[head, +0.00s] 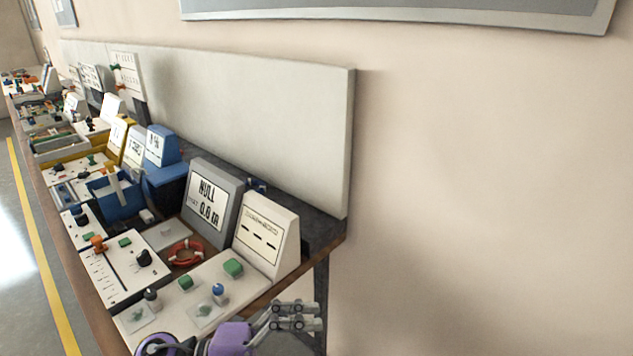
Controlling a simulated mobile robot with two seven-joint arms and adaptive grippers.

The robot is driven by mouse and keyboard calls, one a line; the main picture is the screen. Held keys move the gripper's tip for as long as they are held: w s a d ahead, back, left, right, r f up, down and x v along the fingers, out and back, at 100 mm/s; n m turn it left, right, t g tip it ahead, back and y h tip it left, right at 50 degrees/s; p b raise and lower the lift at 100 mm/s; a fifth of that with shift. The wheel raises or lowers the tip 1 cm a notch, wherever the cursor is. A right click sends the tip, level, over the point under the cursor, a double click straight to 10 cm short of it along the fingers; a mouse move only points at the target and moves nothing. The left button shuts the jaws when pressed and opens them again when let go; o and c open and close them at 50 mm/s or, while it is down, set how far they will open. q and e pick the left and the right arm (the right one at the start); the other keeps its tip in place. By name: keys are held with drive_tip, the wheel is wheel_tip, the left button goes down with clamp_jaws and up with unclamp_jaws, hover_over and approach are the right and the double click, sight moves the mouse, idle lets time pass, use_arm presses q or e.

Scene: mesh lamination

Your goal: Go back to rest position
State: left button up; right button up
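One of my arms, purple with grey gripper parts, comes in at the bottom edge from the left, and I take it for the left one. Its gripper (297,316) points right, in front of the near end of the bench. Nothing shows held in it. Its two grey finger parts lie close together in this view, and I cannot tell whether they are open or shut. My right gripper is out of view.
A long bench (96,318) runs to the far left, crowded with control panels (120,270), a grey display (211,204), a white sloped display (266,236), a red ring (185,252) and a blue bin (117,199). Right of the bench is bare wall (480,200); floor lies left.

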use_arm(q)
drive_tip(key=w+a+f+n+t+y+p, duration=0.1)
drive_tip(key=a+f+n+t+y, duration=0.55)
drive_tip(key=n, duration=0.45)
drive_tip(key=w+a+f+n+t+y, duration=0.1)
drive_tip(key=a+f+n+t+y, duration=0.35)
drive_tip(key=a+n+t, duration=0.4)
drive_tip(key=s+a+f+n+g+y, duration=0.2)
drive_tip(key=s+f+n+g+y, duration=0.1)
drive_tip(key=s+f, duration=0.5)
drive_tip(key=s+a+f+n+g+y+p, duration=0.1)
drive_tip(key=s+a+f+n+g+y, duration=0.1)
drive_tip(key=s+f+n, duration=0.4)
drive_tip(key=s+f+g+y, duration=0.1)
drive_tip(key=s+f+g, duration=0.1)
drive_tip(key=s+f, duration=0.1)
drive_tip(key=shift+s+a+f, duration=0.2)
drive_tip(key=shift+s+f, duration=0.1)
drive_tip(key=shift+s, duration=0.5)
drive_tip(key=shift+n, duration=0.25)
